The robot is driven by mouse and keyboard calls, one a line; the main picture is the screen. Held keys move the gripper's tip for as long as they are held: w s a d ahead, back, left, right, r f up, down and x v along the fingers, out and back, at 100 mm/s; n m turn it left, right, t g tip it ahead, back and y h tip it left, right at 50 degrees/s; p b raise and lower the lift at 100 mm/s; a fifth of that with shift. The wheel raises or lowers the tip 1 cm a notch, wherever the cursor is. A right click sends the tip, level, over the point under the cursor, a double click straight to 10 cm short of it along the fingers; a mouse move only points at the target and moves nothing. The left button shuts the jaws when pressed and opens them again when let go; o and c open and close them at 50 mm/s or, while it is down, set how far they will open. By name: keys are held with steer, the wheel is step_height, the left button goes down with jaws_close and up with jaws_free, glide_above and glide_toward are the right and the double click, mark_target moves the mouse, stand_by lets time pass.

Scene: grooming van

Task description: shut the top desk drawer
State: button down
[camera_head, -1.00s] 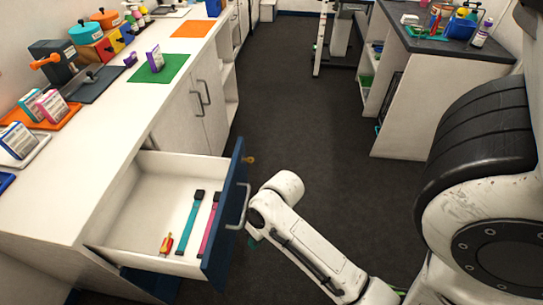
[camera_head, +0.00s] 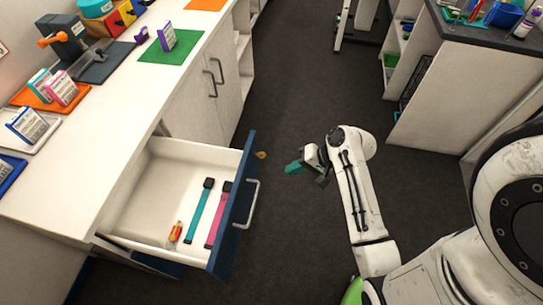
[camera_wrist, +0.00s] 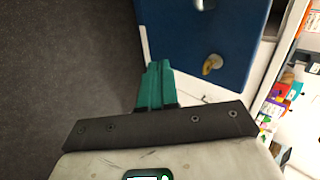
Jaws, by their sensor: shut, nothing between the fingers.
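The top desk drawer (camera_head: 147,194) is pulled out from the white desk, with a dark blue front (camera_head: 229,214) and a grey bar handle (camera_head: 250,203). Inside it lie a teal strap (camera_head: 198,212), a pink strap (camera_head: 217,217) and a small red and yellow item (camera_head: 175,233). My gripper (camera_head: 292,168) is to the right of the drawer front, apart from it in the head view, with its teal fingers pointing left. In the wrist view the teal fingers (camera_wrist: 155,84) are together and empty, with the blue front (camera_wrist: 200,40) and a brass-coloured knob (camera_wrist: 212,64) ahead.
A second blue drawer front (camera_head: 150,264) shows below the top drawer. The desktop (camera_head: 105,150) holds boxes, trays and a green mat (camera_head: 163,47).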

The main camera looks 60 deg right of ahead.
steer(key=d, duration=0.2)
steer(key=m+p, duration=0.1)
glide_toward(254, 170)
steer(key=shift+t, duration=0.4)
steer(key=shift+s+f+x, duration=0.1)
steer(key=shift+x, duration=1.35)
steer(key=shift+s+f+x, duration=0.1)
steer(key=shift+x, duration=1.35)
steer(key=w+a+b, duration=0.3)
steer(key=w+b, duration=0.1)
steer(key=w, duration=0.6)
steer(key=w+a+b, duration=0.3)
steer(key=w+b, duration=0.1)
steer(key=w, duration=0.7)
steer(key=w+a+b, duration=0.4)
steer(key=w, duration=0.6)
steer(key=shift+w, duration=0.2)
steer(key=shift+w+r, duration=0.1)
steer(key=shift+r, duration=0.15)
